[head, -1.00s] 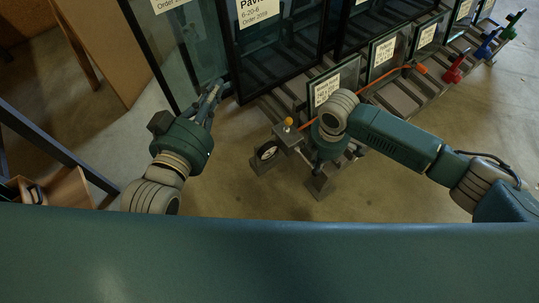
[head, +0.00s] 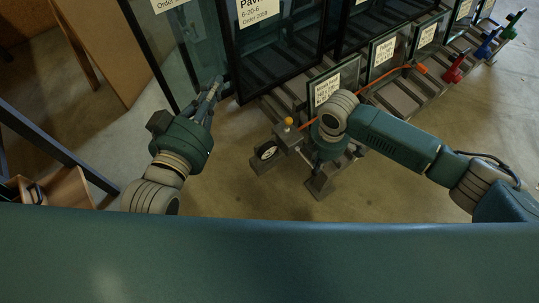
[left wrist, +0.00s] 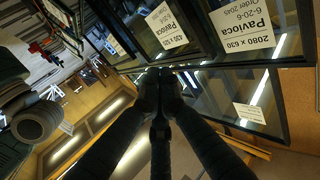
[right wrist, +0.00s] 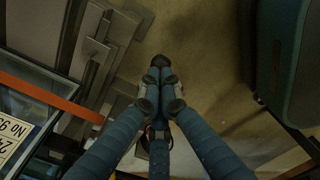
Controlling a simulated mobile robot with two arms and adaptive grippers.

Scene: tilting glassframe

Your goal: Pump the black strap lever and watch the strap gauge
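The small round gauge (head: 266,153) with a pale face faces up on a metal bracket in the head view. Its needle is too small to read. I cannot pick out the black strap lever with certainty. My right wrist (head: 333,125) covers the spot beside the bracket. In the right wrist view my right gripper (right wrist: 160,72) has its fingers together, with a dark rounded tip between them. I cannot tell whether that tip is the lever. My left gripper (head: 210,98) is beside the glass panes; its fingers also meet in the left wrist view (left wrist: 165,75).
The orange strap (head: 370,88) runs along the rack past several labelled glass panes (head: 385,52). A yellow knob (head: 288,122) stands by the bracket. Red (head: 453,70), blue (head: 487,47) and green (head: 512,25) levers stand farther right. Floor in front is clear.

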